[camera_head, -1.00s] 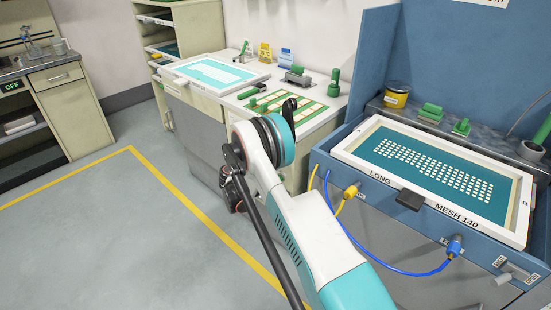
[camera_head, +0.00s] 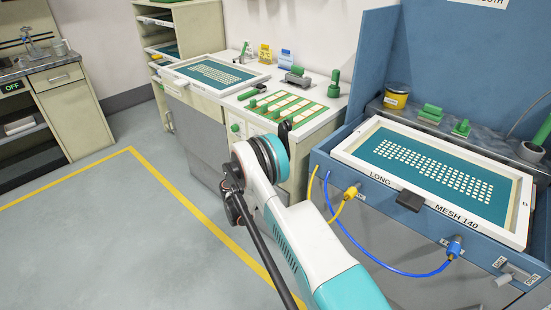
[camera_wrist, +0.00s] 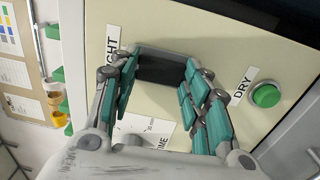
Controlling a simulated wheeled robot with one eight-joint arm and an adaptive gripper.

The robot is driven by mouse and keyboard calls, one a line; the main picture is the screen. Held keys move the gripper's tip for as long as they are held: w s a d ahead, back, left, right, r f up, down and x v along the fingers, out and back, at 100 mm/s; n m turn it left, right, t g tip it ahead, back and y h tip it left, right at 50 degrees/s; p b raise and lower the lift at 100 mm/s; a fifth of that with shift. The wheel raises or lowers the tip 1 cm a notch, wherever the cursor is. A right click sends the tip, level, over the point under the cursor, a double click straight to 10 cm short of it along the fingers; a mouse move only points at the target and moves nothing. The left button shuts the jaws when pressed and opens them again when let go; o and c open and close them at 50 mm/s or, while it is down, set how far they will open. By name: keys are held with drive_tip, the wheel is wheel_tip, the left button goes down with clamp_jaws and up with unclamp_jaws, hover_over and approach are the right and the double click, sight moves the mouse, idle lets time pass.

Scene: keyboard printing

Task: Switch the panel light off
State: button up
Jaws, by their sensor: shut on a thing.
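In the wrist view, my gripper (camera_wrist: 157,62) is at a cream panel face (camera_wrist: 225,65), with its teal-padded fingers on either side of a dark rectangular switch (camera_wrist: 162,70). It is shut on this switch, beside a partly covered label ending in "GHT" (camera_wrist: 113,42). The exact finger contact is hard to see. In the head view, the panel under the left framed screen (camera_head: 212,73) is dark, with pale dots showing on teal. My arm hides the gripper and switch there.
A green button (camera_wrist: 265,95) labelled "DRY" is right of my fingers. In the head view, a green board (camera_head: 290,106) lies on the cream cabinet. The blue printing station (camera_head: 345,177), with cables, stands close on the right. Open floor (camera_head: 85,235) lies left.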

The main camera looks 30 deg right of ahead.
drive_tip(key=shift+f, duration=0.1)
drive_tip(key=o, duration=1.1)
drive_tip(key=shift+c, duration=0.2)
drive_tip(key=v, duration=1.2)
drive_tip(key=shift+f, duration=0.25)
